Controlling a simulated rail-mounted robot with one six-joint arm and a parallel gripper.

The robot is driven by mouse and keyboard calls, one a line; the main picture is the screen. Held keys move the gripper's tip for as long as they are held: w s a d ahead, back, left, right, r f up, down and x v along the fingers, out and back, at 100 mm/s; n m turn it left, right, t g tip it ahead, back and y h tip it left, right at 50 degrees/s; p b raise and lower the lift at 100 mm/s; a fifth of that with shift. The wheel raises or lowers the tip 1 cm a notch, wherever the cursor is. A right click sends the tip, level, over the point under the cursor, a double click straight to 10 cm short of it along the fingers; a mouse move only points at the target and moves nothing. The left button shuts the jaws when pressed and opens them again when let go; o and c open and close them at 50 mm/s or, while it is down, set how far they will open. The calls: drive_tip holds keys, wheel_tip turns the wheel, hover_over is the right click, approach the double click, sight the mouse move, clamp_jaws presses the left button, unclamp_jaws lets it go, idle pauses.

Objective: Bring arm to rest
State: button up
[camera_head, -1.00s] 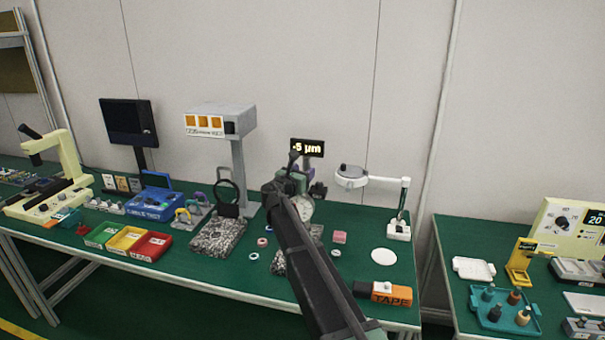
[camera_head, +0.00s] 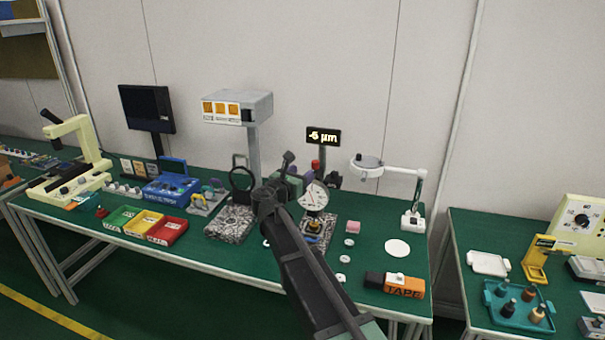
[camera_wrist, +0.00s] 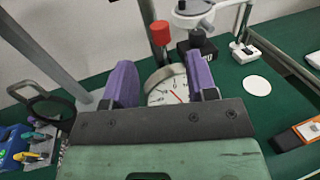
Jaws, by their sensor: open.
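My gripper (camera_wrist: 162,88) shows in the wrist view as two purple fingers held wide apart, with nothing between them but the background. The white dial gauge (camera_wrist: 168,88) shows behind the gap. In the head view my dark arm rises from the bottom middle over the green bench (camera_head: 225,262). Its end is beside the dial gauge (camera_head: 313,196), and my gripper (camera_head: 304,172) is partly hidden behind the wrist. I cannot tell the exact distance between fingers and gauge.
A display reading -6 µm (camera_head: 323,136) stands behind the gauge. Red, yellow and green trays (camera_head: 146,224) and a granite block (camera_head: 230,222) are to the left.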

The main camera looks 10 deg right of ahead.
drive_tip(key=s+d+f+m+g+y, duration=0.4)
drive_tip(key=s+f+m+g, duration=0.5)
drive_tip(key=s+m, duration=0.7)
drive_tip(key=s+d+f+m+g+y+p, duration=0.1)
drive_tip(key=s+d+f+m+g+y, duration=0.1)
drive_tip(key=s+m, duration=0.4)
drive_tip(key=s+d+f+m+g+y+p, duration=0.1)
drive_tip(key=s+f+m+g+y, duration=0.2)
drive_tip(key=s, duration=1.1)
drive_tip(key=m+y, duration=0.2)
drive_tip(key=m, duration=0.1)
drive_tip(key=shift+s+d+f+p, duration=0.25)
drive_tip(key=shift+s+d+p, duration=0.05)
drive_tip(key=shift+d+p, duration=0.05)
